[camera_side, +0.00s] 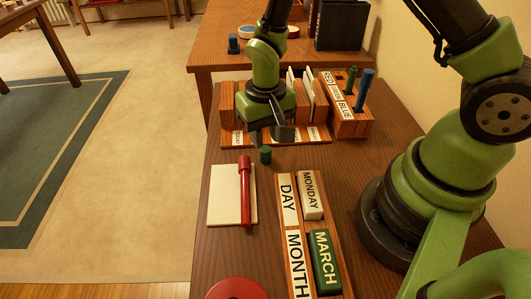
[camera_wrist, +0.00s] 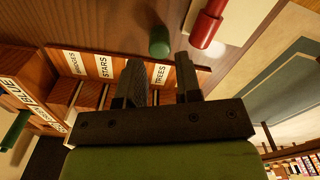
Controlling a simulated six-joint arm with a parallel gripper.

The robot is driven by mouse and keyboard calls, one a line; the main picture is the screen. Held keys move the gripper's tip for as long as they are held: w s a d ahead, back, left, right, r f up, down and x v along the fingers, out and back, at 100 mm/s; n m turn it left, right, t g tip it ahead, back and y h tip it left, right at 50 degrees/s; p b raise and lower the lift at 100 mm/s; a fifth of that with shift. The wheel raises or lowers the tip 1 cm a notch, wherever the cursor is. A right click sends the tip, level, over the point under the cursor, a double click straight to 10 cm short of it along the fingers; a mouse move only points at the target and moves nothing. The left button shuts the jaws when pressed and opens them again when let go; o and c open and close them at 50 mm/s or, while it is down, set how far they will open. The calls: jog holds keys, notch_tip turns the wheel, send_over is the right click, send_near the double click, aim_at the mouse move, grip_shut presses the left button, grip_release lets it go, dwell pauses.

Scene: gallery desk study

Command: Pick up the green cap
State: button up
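The small green cap (camera_side: 265,155) stands on the brown desk, right of the notepad's top end. In the wrist view the cap (camera_wrist: 159,41) lies just beyond the fingertips, in line with the gap between them. My gripper (camera_side: 268,140) is over the desk close to the cap, pointing down. Its two dark fingers (camera_wrist: 158,66) are apart with nothing between them, so it is open. I cannot tell the exact height of the fingertips over the desk.
A red marker (camera_side: 245,190) lies on the notepad (camera_side: 220,203). A labelled wooden organiser (camera_side: 236,136) stands behind the cap, beside a marker rack (camera_side: 345,122) with green and blue markers. A day and month block calendar (camera_side: 287,215) lies nearer. A red round object (camera_side: 238,290) is at the front.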

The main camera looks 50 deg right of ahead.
aim_at(265, 148)
jog(key=shift+w+d+f, duration=0.1)
jog(key=shift+f, duration=2.7)
jog(key=shift+c, duration=0.5)
jog(key=c, duration=0.4)
